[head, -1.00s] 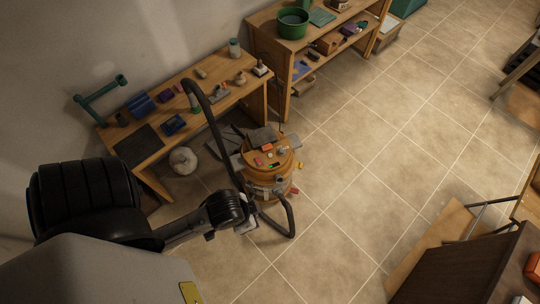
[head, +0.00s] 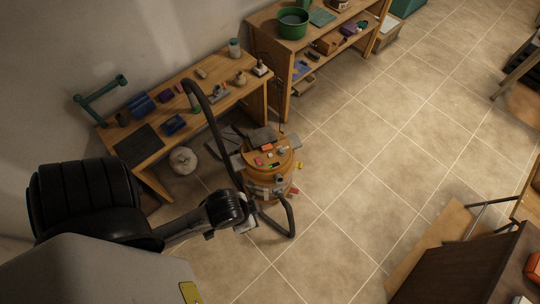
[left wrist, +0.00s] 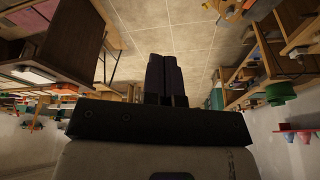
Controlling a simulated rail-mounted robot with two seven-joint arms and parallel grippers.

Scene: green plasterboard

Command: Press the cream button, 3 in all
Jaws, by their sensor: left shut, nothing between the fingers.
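I cannot make out a cream button for certain in either view. Small coloured pieces, among them red, orange and green ones, lie on top of an orange drum (head: 257,182) in the head view, too small to tell apart. My left gripper (head: 246,226) is at the end of the arm from the left, in front of the drum in the picture; whether it touches anything is unclear. In the left wrist view its two dark fingers (left wrist: 165,58) are together with nothing between them, and tiled floor shows beyond. My right gripper is not in view.
A wooden workbench (head: 150,150) with tools and jars stands against the wall. A shelf unit (head: 286,68) with a green pot (head: 292,23) is behind it. A black hose (head: 222,135) arches beside the drum. Tiled floor (head: 370,150) is clear to the right.

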